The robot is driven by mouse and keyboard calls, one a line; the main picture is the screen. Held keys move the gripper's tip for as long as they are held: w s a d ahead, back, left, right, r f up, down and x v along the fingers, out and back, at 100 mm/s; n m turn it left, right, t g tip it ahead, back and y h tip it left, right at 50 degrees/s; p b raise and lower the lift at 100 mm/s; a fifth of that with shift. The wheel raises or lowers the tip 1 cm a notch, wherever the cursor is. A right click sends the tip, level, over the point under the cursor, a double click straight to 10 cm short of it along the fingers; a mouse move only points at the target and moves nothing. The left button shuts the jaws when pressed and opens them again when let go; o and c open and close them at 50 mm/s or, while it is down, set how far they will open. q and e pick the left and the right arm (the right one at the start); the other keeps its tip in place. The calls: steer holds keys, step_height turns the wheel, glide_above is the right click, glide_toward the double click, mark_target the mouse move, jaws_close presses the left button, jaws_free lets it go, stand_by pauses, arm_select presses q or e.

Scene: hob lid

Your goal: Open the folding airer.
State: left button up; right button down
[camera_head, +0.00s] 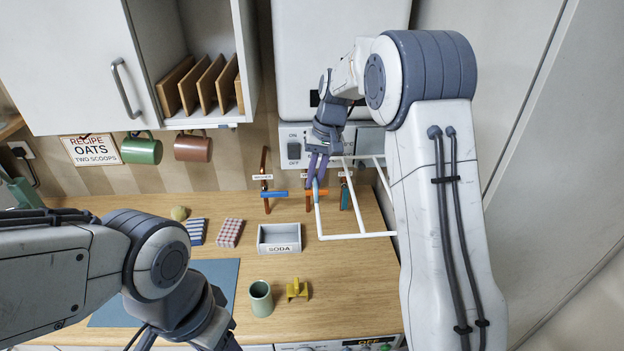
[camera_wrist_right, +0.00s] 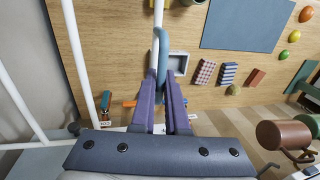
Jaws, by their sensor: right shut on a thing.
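The folding airer is a white tube frame (camera_head: 350,236) on the wall, partly hidden behind my right arm. Its rails stand out over the counter's right part. White rods (camera_wrist_right: 84,62) also show at the left of the right wrist view.
Below the airer are copper pipes with blue and orange levers (camera_head: 274,194). On the counter (camera_head: 340,300) are a SODA tray (camera_head: 279,247), a green cup (camera_head: 261,298), a yellow object (camera_head: 297,289) and cloths (camera_head: 229,233). Mugs (camera_head: 193,147) hang under the cabinet (camera_head: 80,60).

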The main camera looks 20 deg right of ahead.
steer(key=c, duration=0.9)
jaws_free()
steer(key=r, duration=0.3)
steer(key=d+r+b, duration=0.1)
steer(key=r, duration=0.2)
steer(key=d+r+b, duration=0.1)
steer(key=r, duration=0.3)
steer(key=shift+s+r, duration=0.1)
steer(key=shift+s, duration=0.15)
